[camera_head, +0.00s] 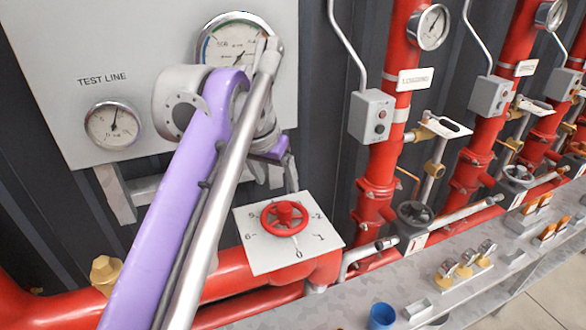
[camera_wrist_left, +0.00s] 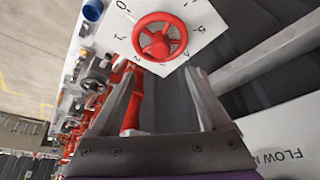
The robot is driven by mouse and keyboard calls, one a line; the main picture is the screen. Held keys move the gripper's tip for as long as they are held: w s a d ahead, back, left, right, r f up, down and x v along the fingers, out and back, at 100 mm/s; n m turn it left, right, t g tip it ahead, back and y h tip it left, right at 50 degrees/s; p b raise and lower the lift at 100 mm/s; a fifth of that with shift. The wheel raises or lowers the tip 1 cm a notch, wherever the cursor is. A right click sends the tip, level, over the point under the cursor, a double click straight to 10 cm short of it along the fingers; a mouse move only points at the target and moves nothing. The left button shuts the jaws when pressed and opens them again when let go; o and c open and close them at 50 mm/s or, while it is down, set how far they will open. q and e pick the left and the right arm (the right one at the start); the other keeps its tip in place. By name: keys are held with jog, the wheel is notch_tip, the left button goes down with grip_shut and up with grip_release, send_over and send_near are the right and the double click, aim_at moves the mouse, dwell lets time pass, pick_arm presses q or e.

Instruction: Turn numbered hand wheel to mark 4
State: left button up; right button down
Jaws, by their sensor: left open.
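The red hand wheel (camera_head: 284,217) sits on a square white plate (camera_head: 262,258) with numbers around it; 0, 1, 2, 5 and 6 can be read in the head view. Mark 4 and any pointer on the wheel cannot be made out. My left gripper (camera_head: 291,178) is just above and behind the wheel, partly hidden by my purple arm. In the left wrist view, its two fingers (camera_wrist_left: 160,76) are spread and empty, with the wheel (camera_wrist_left: 159,37) just beyond the tips, apart from them. My right gripper is not in view.
A panel labelled TEST LINE (camera_head: 62,35) with gauges stands behind my arm. Red pipes (camera_head: 382,165) and a grey valve box (camera_head: 371,116) stand to the right. A grey ledge (camera_head: 345,306) carries a blue cup (camera_head: 382,316) and small brass-and-metal parts (camera_head: 466,265).

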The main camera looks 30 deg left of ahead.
aim_at(284, 207)
pick_arm(q)
jog(key=b+x, duration=0.1)
jog(key=x, duration=0.9)
jog(key=shift+s+a+f, duration=0.1)
jog(key=shift+f, duration=0.1)
jog(key=shift+c, duration=0.2)
grip_shut()
jog(key=c, duration=0.6)
grip_release()
grip_shut()
